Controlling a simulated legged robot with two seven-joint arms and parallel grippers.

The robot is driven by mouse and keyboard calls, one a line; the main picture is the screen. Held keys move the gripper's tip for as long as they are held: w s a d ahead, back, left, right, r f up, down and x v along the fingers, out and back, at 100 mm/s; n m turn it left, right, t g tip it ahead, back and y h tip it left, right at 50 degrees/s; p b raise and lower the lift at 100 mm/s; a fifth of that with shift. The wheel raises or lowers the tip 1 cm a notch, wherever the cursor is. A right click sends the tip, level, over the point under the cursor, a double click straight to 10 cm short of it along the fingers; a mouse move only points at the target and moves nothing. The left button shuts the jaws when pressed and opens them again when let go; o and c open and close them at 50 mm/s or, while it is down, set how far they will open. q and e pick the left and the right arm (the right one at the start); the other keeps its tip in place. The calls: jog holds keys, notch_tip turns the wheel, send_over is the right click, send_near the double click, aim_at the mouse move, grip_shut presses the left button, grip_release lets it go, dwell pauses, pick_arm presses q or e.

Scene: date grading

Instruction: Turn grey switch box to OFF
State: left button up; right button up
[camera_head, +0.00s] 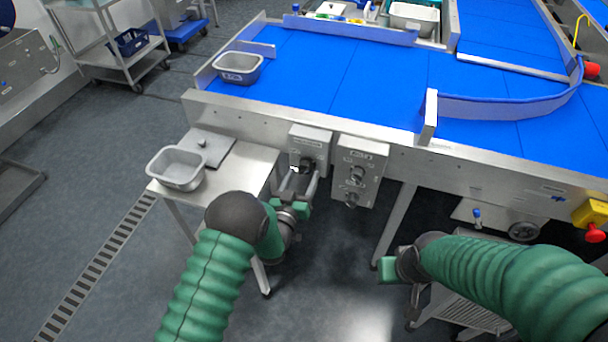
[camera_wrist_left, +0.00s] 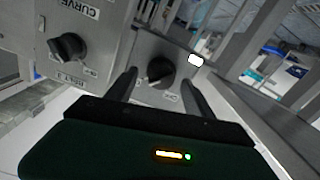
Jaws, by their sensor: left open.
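The grey switch box (camera_head: 311,138) is mounted on the front side of the conveyor frame and has one black rotary knob (camera_head: 307,164). My left gripper (camera_head: 298,181) is open in front of this box, its two fingers pointing at the knob. In the left wrist view the black knob (camera_wrist_left: 160,71) shows between the fingertips of my left gripper (camera_wrist_left: 163,84), apart from both fingers as far as I can see.
A second grey box (camera_head: 360,150) with two knobs stands right beside it; its label reads CURVE in the left wrist view (camera_wrist_left: 62,18). A small steel table (camera_head: 240,170) with a grey tub (camera_head: 176,168) is at the left. The blue conveyor (camera_head: 330,72) lies behind.

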pick_arm(q)
jog(key=shift+x, duration=1.05)
jog(key=shift+a, duration=0.25)
jog(key=shift+d, duration=0.1)
grip_shut()
